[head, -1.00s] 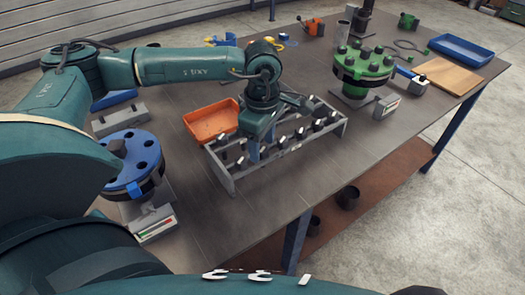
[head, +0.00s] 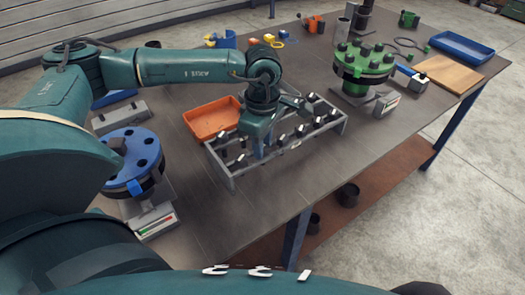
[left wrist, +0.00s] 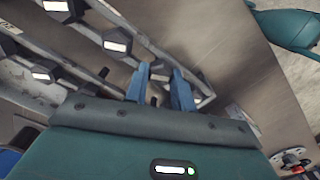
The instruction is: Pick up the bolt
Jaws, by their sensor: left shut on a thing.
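The bolt rack (head: 233,183) is a grey metal frame holding several dark bolts with pale-marked heads. My left gripper (head: 258,150) points down into the left-middle part of the rack in the head view. In the left wrist view its two blue fingers (left wrist: 161,88) are closed on a bolt (left wrist: 160,70) with a dark head. The bolt's shank is mostly hidden, and I cannot tell whether it is clear of the rack. Other bolts (left wrist: 117,42) stand in the rack beside it. My right gripper is not in view.
A blue flange (head: 135,150) on a stand is at the left. A green flange (head: 367,65) with several bolts is at the back right. An orange tray (head: 212,120) lies behind the rack. A blue tray (head: 461,47) is far right. The table front is clear.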

